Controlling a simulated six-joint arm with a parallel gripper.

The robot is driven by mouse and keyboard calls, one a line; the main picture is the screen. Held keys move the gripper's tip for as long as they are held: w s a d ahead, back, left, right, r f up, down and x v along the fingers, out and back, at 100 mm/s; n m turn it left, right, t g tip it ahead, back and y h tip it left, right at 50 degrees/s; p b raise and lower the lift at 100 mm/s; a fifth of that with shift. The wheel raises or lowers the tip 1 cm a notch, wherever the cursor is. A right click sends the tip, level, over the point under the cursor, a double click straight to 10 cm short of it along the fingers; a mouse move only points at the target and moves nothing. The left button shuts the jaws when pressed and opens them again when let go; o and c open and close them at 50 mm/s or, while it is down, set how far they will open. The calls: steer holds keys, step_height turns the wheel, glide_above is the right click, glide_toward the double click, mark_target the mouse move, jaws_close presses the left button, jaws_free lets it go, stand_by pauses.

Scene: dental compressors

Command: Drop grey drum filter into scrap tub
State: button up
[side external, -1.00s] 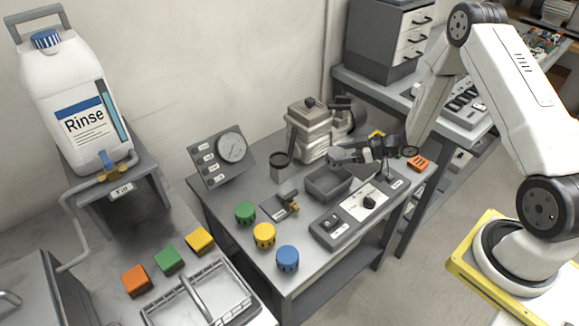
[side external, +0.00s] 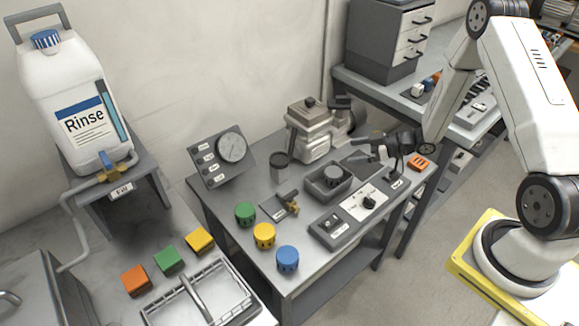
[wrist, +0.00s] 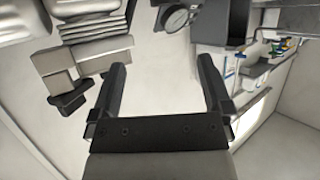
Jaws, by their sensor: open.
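The scrap tub (side external: 318,190) is a dark grey open box on the middle table in the side external view. A grey drum filter (side external: 332,172) sits inside it, with its top showing above the rim and its lower part hidden by the tub wall. My gripper (side external: 366,147) is open, up and to the right of the tub, apart from the filter. In the wrist view my gripper (wrist: 163,80) shows its two dark fingers spread, with nothing between them.
Green (side external: 245,213), yellow (side external: 264,235) and blue (side external: 288,258) drums stand along the table's front left. A grey compressor (side external: 308,130) stands behind the tub, with a grey cup (side external: 280,167) to its left. A switch panel (side external: 350,215) lies in front. A gauge panel (side external: 222,157) stands at left.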

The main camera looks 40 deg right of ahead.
steer(key=shift+v, duration=1.9)
steer(key=w+a+r+m+g+h, duration=0.2)
steer(key=a+r+m+g+h, duration=0.15)
steer(key=r+h, duration=0.4)
steer(key=s+a+r+m+g, duration=0.3)
steer(key=s+a+r+g, duration=0.1)
steer(key=s+a, duration=0.6)
steer(key=s+g, duration=0.1)
steer(key=s, duration=0.2)
steer(key=shift+s+a+m, duration=0.2)
steer(key=shift+a+m, duration=0.15)
